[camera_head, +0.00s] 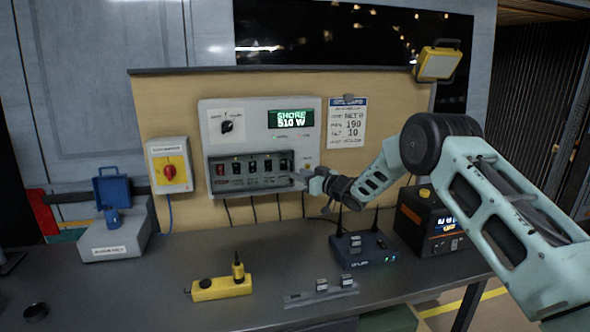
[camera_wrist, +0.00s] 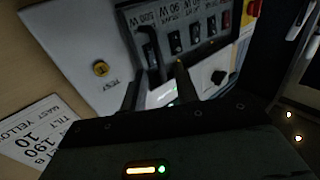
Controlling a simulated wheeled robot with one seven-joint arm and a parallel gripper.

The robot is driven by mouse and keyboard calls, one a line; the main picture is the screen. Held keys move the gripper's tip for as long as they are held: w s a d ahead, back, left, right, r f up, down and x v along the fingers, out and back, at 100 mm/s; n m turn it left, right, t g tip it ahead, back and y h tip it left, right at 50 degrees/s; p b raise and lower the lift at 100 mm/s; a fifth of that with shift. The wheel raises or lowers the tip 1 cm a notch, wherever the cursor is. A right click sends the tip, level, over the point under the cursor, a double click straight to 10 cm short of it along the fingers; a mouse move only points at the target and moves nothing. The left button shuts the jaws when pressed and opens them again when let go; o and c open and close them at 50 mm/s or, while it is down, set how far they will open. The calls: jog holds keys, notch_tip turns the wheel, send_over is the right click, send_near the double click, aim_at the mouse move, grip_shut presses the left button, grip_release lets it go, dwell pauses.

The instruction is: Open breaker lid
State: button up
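A grey breaker panel (camera_head: 309,117) is on the tan back wall, with a green lit display (camera_head: 291,119). A recessed breaker box (camera_head: 250,168) fills its lower part, with several dark switches in a row. Switches (camera_wrist: 196,33) and their labels also show upside down in the wrist view. A separate lid is hard to make out, and I cannot tell its position. My gripper (camera_head: 302,177) is at the right end of the breaker box. In the wrist view its fingers (camera_wrist: 158,82) are apart, with a dark bent bar (camera_wrist: 150,45) near them. Contact is unclear.
A red rotary switch box (camera_head: 170,166) is left of the panel, and a paper card (camera_head: 346,122) is right. A router (camera_head: 362,249) with antennas and a black power unit (camera_head: 432,228) stand below my arm. A yellow device (camera_head: 220,288) lies on the bench (camera_head: 130,300).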

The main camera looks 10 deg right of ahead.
jog(key=shift+x, duration=1.6)
jog(key=shift+c, duration=0.2)
grip_shut()
jog(key=shift+s, duration=0.15)
